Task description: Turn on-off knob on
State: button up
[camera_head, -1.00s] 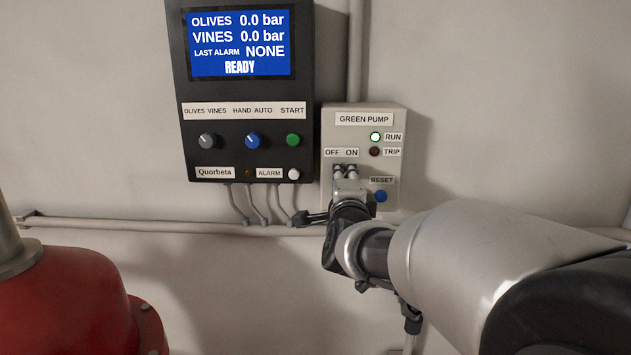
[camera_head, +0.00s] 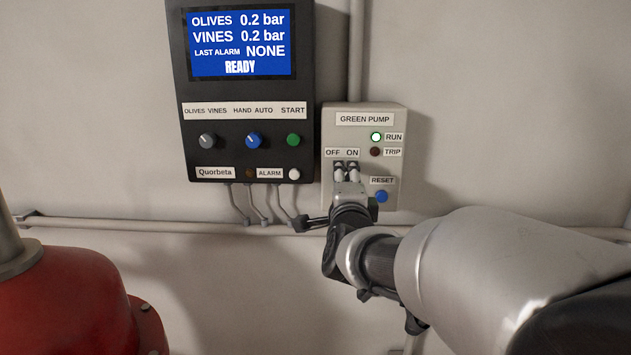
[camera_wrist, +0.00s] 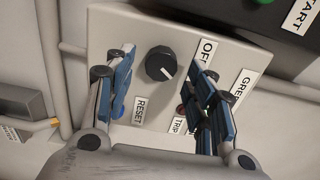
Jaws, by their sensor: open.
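The on-off knob (camera_wrist: 161,63) is round and black with a white mark, on the pale Green Pump box (camera_head: 336,118). In the wrist view the mark points to the lower right, away from the OFF label (camera_wrist: 206,56); the ON label is hidden behind a finger. In the head view the ON label (camera_head: 352,153) shows and my gripper hides the knob. My gripper (camera_head: 346,172) is open in front of the box. In the wrist view its fingers stand either side of the knob, apart from it. The RUN lamp (camera_head: 376,137) is lit green.
A blue RESET button (camera_head: 381,196) sits close right of my gripper. The TRIP lamp (camera_head: 375,152) is dark. A black control panel (camera_head: 240,90) reads 0.2 bar twice and READY. A pipe (camera_head: 180,228) runs below. A red vessel (camera_head: 70,305) stands at lower left.

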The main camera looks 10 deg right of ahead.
jog(key=s+a, duration=0.1)
jog(key=s, duration=0.9)
jog(key=shift+s+a, duration=0.3)
jog(key=s+a+f+n+g+y, duration=0.4)
jog(key=s+f+n+g, duration=0.2)
jog(key=s+f+n, duration=0.4)
jog(key=s+d+f+n+g, duration=0.1)
jog(key=s+f+n+g, duration=0.1)
jog(key=s, duration=0.4)
jog(key=s+d+f+n+g, duration=0.2)
jog(key=s+f+n, duration=0.1)
jog(key=s, duration=0.3)
jog(key=s+d+f+n+g+h, duration=0.1)
jog(key=s+d+f+n+g, duration=0.1)
jog(key=s, duration=0.4)
jog(key=f+n+g, duration=0.1)
jog(key=n, duration=0.1)
jog(key=shift+d+f+n, duration=0.25)
jog(key=shift+f+n, duration=0.05)
jog(key=shift+n, duration=0.1)
